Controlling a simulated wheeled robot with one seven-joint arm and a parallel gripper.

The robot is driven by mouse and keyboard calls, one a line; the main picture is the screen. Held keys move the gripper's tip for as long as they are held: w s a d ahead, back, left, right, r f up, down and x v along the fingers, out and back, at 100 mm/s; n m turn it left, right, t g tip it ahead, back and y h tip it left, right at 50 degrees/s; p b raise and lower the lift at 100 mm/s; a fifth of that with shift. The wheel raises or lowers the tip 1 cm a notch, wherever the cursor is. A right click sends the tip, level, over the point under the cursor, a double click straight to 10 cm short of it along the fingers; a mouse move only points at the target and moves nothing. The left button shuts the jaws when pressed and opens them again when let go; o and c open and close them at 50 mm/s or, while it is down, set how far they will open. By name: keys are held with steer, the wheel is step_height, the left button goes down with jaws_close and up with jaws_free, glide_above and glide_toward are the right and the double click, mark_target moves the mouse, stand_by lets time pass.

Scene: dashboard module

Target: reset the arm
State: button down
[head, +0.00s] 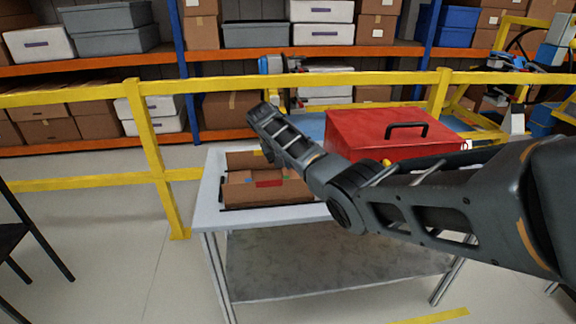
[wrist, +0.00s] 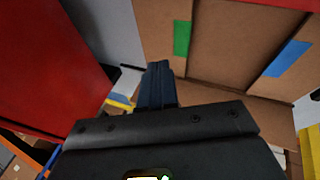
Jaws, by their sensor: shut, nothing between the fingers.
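My gripper (wrist: 157,85) shows in the wrist view as two dark blue fingers pressed together, with nothing between them. In the head view my arm (head: 390,195) reaches in from the right, over the table, and its far end is above the open cardboard box. The fingers cannot be made out there. In the wrist view the fingers lie in front of the gap between the red case and the cardboard box. I cannot tell how far they are from either one.
The grey table (head: 209,205) carries an open cardboard box (head: 240,190) with coloured patches and a red case (head: 350,130) with a black handle. A yellow railing (head: 155,150) runs behind the table, with loaded shelves (head: 120,60) beyond.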

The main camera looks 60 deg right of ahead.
steer(key=w+a+v, duration=0.1)
steer(key=v, duration=0.8)
steer(key=shift+f+b, duration=0.25)
steer(key=shift+b, duration=0.15)
steer(key=shift+a, duration=0.1)
